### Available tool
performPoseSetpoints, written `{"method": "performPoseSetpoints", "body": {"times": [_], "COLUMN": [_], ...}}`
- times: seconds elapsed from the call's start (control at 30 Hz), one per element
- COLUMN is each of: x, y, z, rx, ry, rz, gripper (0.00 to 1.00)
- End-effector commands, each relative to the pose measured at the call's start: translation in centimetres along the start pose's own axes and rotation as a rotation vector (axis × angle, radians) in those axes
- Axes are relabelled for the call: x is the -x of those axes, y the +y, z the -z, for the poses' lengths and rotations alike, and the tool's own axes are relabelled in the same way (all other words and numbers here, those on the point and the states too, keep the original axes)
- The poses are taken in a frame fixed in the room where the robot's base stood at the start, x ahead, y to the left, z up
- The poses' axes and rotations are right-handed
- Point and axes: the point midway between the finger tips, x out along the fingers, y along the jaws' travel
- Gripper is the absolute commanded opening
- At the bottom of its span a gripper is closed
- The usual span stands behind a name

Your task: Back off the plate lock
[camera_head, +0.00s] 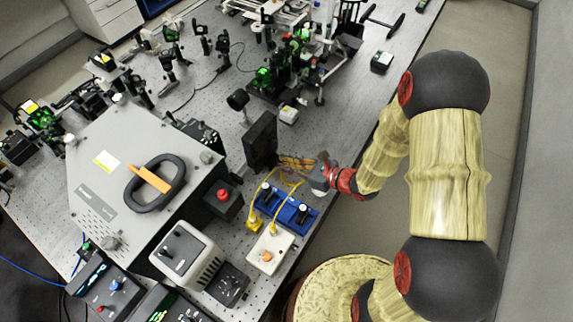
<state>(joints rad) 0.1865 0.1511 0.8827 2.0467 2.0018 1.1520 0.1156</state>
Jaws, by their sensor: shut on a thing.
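My gripper (289,164) reaches in from the right, low over the bench, with its fingertips pointing left at the lower right side of a black upright plate (261,139). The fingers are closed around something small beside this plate. That small part is hidden by the fingers, and I cannot make out its shape. It lies where a lock on the plate would be. The black plate stands upright.
Just below my gripper is a blue block (285,209) with black knobs and yellow cables. A white box (271,249) with an orange knob and a red-button box (222,198) stand nearby. A large grey instrument (128,205) fills the left. Optics crowd the bench behind.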

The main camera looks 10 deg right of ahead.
Motion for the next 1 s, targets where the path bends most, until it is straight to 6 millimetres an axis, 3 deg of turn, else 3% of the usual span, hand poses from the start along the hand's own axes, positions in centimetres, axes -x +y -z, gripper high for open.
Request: {"method": "performPoseSetpoints", "body": {"times": [0.6, 1.0], "x": [-0.33, -0.25], "y": [0.71, 0.95], "z": [0.63, 0.58], "rx": [0.471, 0.656], "ry": [-0.004, -0.001], "rz": [0.195, 0.272], "gripper": [0.00, 0.00]}}
